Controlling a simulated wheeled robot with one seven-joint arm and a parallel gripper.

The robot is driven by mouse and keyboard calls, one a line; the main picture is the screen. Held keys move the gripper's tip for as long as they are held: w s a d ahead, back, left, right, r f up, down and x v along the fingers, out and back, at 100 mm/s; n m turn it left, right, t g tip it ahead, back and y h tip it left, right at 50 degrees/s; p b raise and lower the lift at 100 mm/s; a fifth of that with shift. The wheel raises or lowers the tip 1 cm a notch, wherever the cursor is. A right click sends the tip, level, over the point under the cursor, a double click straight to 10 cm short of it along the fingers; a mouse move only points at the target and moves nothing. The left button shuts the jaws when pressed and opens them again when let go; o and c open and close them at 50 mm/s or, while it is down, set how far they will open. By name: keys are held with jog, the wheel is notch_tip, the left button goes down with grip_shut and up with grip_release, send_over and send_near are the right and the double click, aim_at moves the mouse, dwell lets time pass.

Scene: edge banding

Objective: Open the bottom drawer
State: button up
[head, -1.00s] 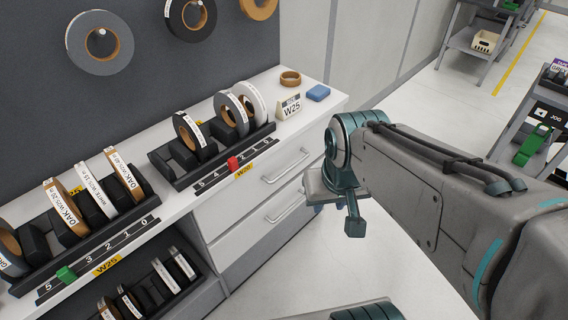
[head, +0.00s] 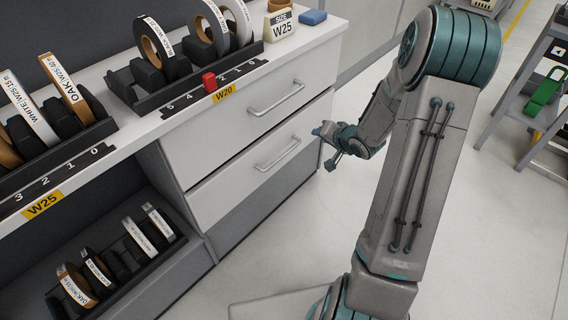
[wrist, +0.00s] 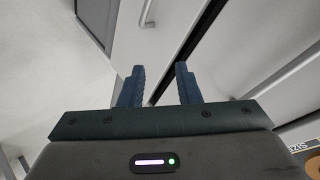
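The white drawer unit has two drawers with silver bar handles, one above the other. The bottom drawer (head: 238,183) is shut, and its handle (head: 278,153) is clear of my gripper in the head view. The upper drawer (head: 220,123) is also shut, with its own handle (head: 277,97). My gripper (head: 319,131) is beside the right end of the drawer fronts, to the right of the bottom handle and apart from it. In the wrist view my gripper (wrist: 160,69) has its two blue fingers apart with nothing between them. Pale drawer fronts lie beyond the fingertips.
An open shelf with tape rolls is at lower left.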

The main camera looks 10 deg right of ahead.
aim_at(286, 154)
notch_tip(286, 154, down, 13)
jog(key=s+a+m+t+y+b, duration=0.1)
jog(key=a+m+t+y+b, duration=0.1)
jog(key=m+y+b, duration=0.3)
jog(key=shift+n+y, duration=0.5)
jog(key=shift+y, duration=0.1)
jog(key=shift+r+b+x, duration=0.2)
jog(key=shift+b+x, duration=2.45)
jog(key=shift+x, duration=3.95)
jog(key=shift+w, duration=0.1)
grip_shut()
